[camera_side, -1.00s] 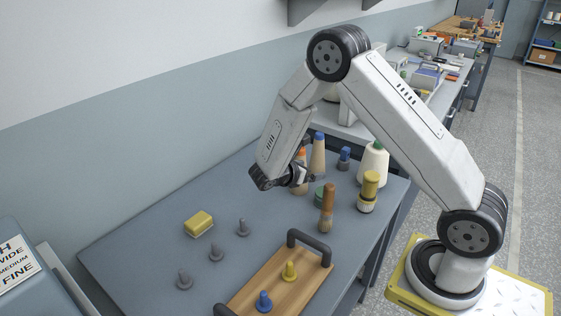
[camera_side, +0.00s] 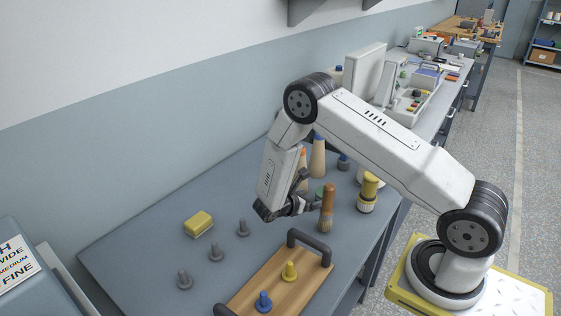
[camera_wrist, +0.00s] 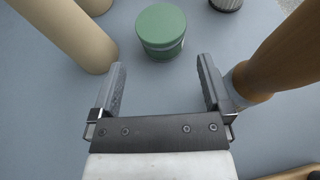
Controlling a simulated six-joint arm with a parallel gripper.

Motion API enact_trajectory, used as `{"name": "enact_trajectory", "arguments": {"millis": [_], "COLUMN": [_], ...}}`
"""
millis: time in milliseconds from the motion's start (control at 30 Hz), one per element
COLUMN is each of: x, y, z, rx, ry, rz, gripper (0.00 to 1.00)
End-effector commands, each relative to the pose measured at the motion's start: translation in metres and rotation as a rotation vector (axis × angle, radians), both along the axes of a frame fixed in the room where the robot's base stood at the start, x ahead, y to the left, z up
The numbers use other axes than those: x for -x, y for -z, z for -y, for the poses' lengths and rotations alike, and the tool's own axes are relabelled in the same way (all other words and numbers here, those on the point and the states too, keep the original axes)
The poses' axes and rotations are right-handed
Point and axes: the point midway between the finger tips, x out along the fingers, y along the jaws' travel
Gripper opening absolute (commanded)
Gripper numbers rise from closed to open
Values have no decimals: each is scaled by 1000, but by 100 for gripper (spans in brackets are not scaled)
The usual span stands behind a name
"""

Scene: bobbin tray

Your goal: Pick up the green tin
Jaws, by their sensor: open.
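The green tin (camera_wrist: 161,30) is a short round tin with a flat green lid, standing upright on the table in the wrist view. It lies just beyond my open fingertips, roughly centred between them, with nothing between the jaws. In the side view only part of the tin (camera_side: 320,192) shows, behind the brush. My gripper (camera_side: 302,204) is low over the table, left of the brush; in the wrist view my gripper (camera_wrist: 160,78) is open and empty.
A wooden-handled brush (camera_wrist: 283,55) stands close by my right finger. A tan cone (camera_wrist: 68,30) stands beyond my left finger. A wooden tray (camera_side: 262,285) with dark handles holds a yellow peg and a blue peg in front. A yellow block (camera_side: 199,222) and grey pegs are at left.

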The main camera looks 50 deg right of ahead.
Motion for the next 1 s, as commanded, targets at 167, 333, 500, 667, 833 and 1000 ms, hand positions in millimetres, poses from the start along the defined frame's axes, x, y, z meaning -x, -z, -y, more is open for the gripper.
{"name": "enact_trajectory", "arguments": {"millis": [167,333,500,667,833,1000], "x": [3,3,4,6,10,11], "y": [6,8,9,14,22,27], "z": [14,18,21,33,51,63], "rx": [0,0,0,0,-1,0], "ry": [2,-1,0,2,3,2], "rz": [-1,0,0,0,-1,0], "gripper": [100,100,100,100,100,100]}}
